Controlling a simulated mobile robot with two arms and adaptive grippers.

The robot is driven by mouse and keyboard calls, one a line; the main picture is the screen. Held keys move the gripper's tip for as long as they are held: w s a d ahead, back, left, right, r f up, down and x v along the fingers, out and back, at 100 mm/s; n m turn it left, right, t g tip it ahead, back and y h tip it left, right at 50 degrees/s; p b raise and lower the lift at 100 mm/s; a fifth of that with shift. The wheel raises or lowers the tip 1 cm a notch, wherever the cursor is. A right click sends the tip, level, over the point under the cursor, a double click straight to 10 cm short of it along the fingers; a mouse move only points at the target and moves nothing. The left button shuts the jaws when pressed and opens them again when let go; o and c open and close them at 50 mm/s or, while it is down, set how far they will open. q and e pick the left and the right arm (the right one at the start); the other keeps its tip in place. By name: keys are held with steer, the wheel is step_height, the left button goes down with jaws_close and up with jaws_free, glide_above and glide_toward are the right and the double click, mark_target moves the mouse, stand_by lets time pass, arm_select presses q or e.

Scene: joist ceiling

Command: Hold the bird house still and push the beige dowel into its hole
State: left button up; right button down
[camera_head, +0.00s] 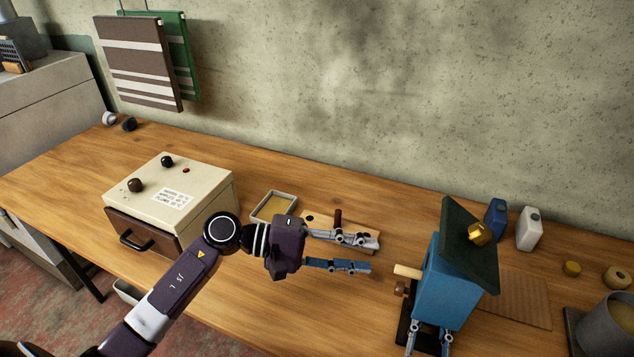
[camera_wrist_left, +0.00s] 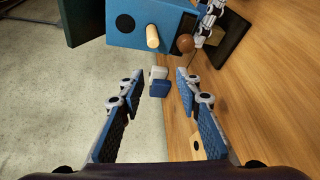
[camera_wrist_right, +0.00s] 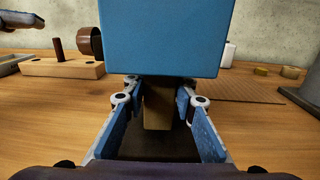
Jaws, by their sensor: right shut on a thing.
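The blue bird house (camera_head: 447,283) with a dark green roof (camera_head: 455,240) stands upright at the right of the bench. The beige dowel (camera_head: 407,271) sticks out of its left face; in the left wrist view the dowel (camera_wrist_left: 152,38) shows beside a dark round spot. How deep it sits is hidden. My left gripper (camera_head: 376,256) is open and empty, left of the dowel and apart from it, fingers pointing toward the house. My right gripper (camera_head: 428,347) is shut on the bird house's brown post (camera_wrist_right: 158,108), below the blue box.
A brown round knob (camera_head: 402,288) sits just below the dowel. A wooden block (camera_head: 368,229) with a dark peg (camera_head: 338,218) lies behind my left gripper. A tray (camera_head: 272,207) and a cream box (camera_head: 170,198) stand left. Two bottles (camera_head: 529,230) and a grey pot (camera_head: 608,330) stand right.

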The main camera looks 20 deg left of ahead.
arm_select(q)
steer(key=w+f+m+g+y, duration=0.2)
steer(key=w+f+m+y, duration=0.15)
steer(key=w+y, duration=0.6)
steer(key=w+a+r+y, duration=0.5)
steer(key=w+a, duration=0.5)
steer(key=a, duration=0.1)
steer(key=s+a+f+y, duration=0.1)
steer(key=s+a+f, duration=0.1)
steer(key=a, duration=0.7)
steer(key=shift+a, duration=0.3)
